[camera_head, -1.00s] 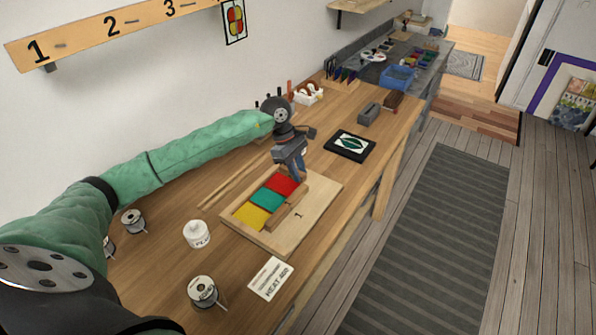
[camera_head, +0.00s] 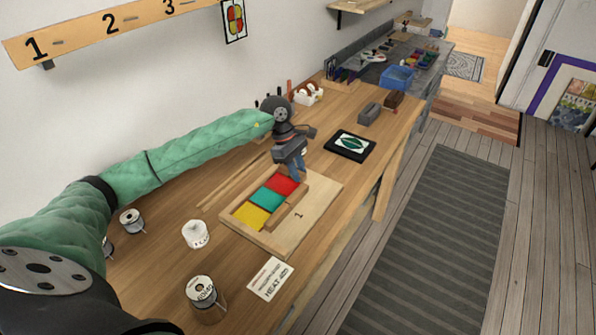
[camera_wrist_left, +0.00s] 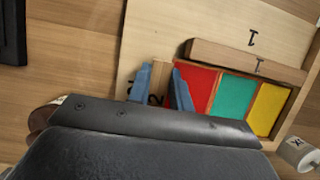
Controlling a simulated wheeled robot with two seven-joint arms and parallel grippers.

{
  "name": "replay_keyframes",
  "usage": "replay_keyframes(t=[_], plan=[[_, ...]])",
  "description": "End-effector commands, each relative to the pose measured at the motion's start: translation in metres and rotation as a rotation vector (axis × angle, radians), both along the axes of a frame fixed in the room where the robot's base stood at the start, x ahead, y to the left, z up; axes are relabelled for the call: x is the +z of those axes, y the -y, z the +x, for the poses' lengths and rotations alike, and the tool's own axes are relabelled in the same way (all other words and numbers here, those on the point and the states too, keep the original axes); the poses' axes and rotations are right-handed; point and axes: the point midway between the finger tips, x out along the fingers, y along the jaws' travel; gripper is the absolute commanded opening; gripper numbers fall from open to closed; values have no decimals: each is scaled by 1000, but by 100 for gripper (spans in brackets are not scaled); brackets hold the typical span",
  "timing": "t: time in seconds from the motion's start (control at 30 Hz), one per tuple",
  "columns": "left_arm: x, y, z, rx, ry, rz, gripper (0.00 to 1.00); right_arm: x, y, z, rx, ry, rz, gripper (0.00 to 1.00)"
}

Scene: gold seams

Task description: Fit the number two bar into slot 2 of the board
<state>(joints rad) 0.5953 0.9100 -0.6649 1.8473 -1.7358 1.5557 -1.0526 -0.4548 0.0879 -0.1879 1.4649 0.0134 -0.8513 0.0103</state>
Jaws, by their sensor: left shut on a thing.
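The pale board (camera_head: 318,206) lies on the bench, with a row of red, teal and yellow panels. It also shows in the left wrist view (camera_wrist_left: 150,35). A wooden bar marked 1 (camera_head: 287,213) lies along the panels' front side. My left gripper (camera_head: 299,175) points down at the board's far end, beside the red panel. In the left wrist view its blue fingers (camera_wrist_left: 160,78) are shut on the number two bar (camera_wrist_left: 161,72), next to the red panel's edge. The gripper hides much of this bar; I cannot tell whether it is seated in slot 2. My right gripper is out of view.
A black framed leaf picture (camera_head: 350,146) lies beyond the board. A white pot (camera_head: 195,234), a spool (camera_head: 131,221) and a container (camera_head: 205,298) stand to the left. A white card (camera_head: 270,279) lies near the front edge. Bare bench separates the board from the picture.

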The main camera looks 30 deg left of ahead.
Motion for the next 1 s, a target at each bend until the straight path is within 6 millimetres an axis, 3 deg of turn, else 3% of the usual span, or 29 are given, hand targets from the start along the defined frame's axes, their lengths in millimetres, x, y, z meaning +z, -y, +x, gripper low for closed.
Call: replay_keyframes(t=[0.43, 0.47, 0.6, 0.8, 0.9, 1.0], plan=[[-2, 0, -1, 0, -3, 1, 0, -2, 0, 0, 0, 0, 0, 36], [-2, 0, -1, 0, -3, 1, 23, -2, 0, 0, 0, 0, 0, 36], [-2, 0, -1, -1, -4, 2, 46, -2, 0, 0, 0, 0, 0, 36], [-3, 0, -1, -1, -4, 2, 46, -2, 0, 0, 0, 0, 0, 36], [-3, 0, -1, -1, -5, 2, 65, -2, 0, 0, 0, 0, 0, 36], [-3, 0, -1, -1, -5, 2, 66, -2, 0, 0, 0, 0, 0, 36]])
